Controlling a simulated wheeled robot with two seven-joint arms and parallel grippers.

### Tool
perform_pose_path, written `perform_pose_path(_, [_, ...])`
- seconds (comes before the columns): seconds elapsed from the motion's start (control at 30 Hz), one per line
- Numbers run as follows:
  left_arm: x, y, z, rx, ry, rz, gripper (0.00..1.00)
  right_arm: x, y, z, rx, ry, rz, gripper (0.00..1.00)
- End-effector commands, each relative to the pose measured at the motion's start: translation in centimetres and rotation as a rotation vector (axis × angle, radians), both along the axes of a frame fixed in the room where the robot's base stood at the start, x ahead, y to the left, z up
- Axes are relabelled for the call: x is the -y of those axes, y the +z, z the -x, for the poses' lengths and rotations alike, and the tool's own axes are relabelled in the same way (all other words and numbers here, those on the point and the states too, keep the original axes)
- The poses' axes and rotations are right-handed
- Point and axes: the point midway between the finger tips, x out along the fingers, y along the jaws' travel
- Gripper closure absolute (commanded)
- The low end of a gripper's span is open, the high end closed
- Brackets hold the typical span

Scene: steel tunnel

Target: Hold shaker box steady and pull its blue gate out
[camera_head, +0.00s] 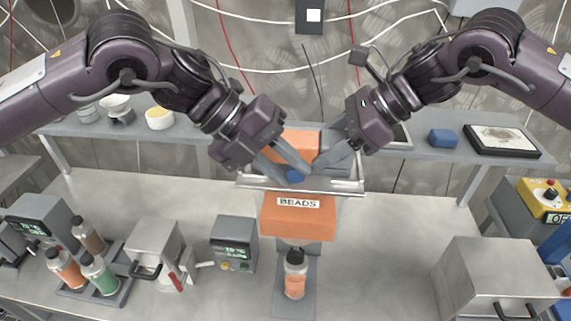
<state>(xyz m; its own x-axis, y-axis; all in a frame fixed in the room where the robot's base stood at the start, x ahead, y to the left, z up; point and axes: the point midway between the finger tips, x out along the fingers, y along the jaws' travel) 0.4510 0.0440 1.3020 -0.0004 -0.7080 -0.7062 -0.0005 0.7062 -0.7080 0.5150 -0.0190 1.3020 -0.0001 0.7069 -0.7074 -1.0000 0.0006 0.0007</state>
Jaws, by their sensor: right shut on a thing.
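The orange shaker box (304,142) sits behind a grey tray-like rail (345,184), partly hidden by both grippers. A small blue piece, apparently the gate's handle (296,177), shows at its front. My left gripper (291,174) reaches in from the left with its fingers apart; its tips are at the blue piece, and contact is unclear. My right gripper (320,161) comes from the right and is shut at the right side of the shaker box; the exact contact is hidden by its fingers.
An orange block labelled BEADS (285,222) stands in front, above a bottle with orange contents (294,277). A grey display unit (234,240) and a rack of bottles (122,285) are left. A metal box (492,270) is right. The bench right of centre is clear.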

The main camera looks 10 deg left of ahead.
Motion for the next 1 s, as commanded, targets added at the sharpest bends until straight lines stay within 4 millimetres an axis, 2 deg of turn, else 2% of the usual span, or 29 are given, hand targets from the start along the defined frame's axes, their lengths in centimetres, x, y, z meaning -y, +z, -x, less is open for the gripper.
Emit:
perform_pose_path(0.03, [0.0,0.0,0.0,-0.001,0.001,-0.001,0.82,0.0,0.1,0.0,0.002,0.001,-0.002,0.75])
perform_pose_path(0.17, [0.0,0.0,0.0,-0.001,0.001,-0.001,0.99,0.0,0.1,0.0,0.002,0.001,-0.002,0.75])
perform_pose_path(0.2, [0.0,0.0,0.0,-0.001,0.001,-0.001,1.00,0.0,0.1,0.0,0.002,0.001,-0.002,0.75])
perform_pose_path(0.37, [-0.1,0.0,0.1,-0.001,0.001,-0.001,1.00,0.0,0.1,0.0,0.002,0.001,-0.002,0.75])
perform_pose_path(0.63, [-0.1,0.0,2.4,-0.001,0.000,-0.001,1.00,0.0,0.1,0.0,0.002,-0.001,-0.002,0.75])
perform_pose_path(0.9, [-0.1,0.0,2.4,-0.001,0.002,-0.002,1.00,0.0,0.1,-0.1,0.002,-0.001,-0.002,0.75])
perform_pose_path(0.93, [-0.1,0.0,2.4,-0.001,0.002,-0.002,0.71,0.0,0.1,-0.1,0.002,-0.001,-0.002,0.75])
perform_pose_path(1.0, [-0.1,0.0,2.4,-0.001,0.002,-0.002,0.65,0.0,0.1,0.0,0.002,-0.001,-0.001,0.75])
